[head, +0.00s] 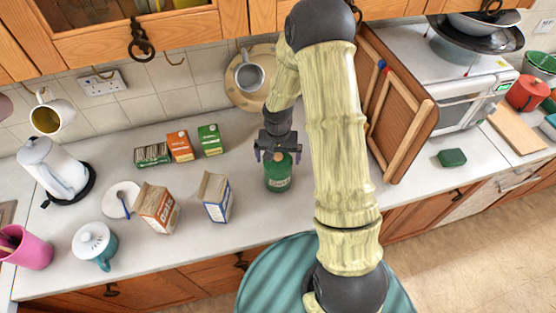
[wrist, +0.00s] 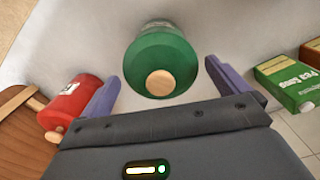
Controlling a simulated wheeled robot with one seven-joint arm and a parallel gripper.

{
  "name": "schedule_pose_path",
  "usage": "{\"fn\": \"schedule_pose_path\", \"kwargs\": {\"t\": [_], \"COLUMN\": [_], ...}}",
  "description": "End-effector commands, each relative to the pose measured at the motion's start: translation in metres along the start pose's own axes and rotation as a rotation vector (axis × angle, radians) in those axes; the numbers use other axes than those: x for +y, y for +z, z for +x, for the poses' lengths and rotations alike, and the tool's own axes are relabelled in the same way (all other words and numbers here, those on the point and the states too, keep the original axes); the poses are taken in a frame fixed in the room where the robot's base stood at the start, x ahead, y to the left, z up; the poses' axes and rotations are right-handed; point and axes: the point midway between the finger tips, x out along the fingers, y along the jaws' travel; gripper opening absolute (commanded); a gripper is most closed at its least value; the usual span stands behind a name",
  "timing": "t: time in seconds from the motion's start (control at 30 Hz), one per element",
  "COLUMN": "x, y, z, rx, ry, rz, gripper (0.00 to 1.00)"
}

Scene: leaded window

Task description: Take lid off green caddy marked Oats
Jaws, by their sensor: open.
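The green caddy (head: 278,180) stands on the worktop in the head view, just below my gripper. It fills the upper middle of the wrist view, where its green lid (wrist: 160,52) is on, with a round wooden knob (wrist: 160,83). My gripper (head: 278,157) is open over the caddy, pointing down. In the wrist view my gripper (wrist: 161,73) has one finger either side of the lid, with a gap on both sides. Nothing is held. I cannot read the word on the caddy's label.
A red canister (wrist: 75,102) with a wooden knob stands close on one side in the wrist view, beside a wooden piece. A green carton (head: 210,140) and an orange carton (head: 180,146) stand left of the caddy. A blue-and-white open carton (head: 216,197) is nearer the front.

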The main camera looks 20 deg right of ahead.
Motion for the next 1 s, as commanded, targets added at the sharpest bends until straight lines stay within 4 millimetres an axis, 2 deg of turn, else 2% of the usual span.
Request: {"fn": "schedule_pose_path", "kwargs": {"t": [0.3, 0.5, 1.0], "x": [-0.0001, -0.0001, 0.0002], "y": [0.0, 0.0001, 0.0006], "z": [-0.0002, -0.0002, 0.0002], "rx": [0.0, 0.0, -0.002], "ry": [0.0, 0.0, 0.001], "rz": [0.0, 0.0, 0.001], "gripper": [0.98, 0.6, 0.58]}}
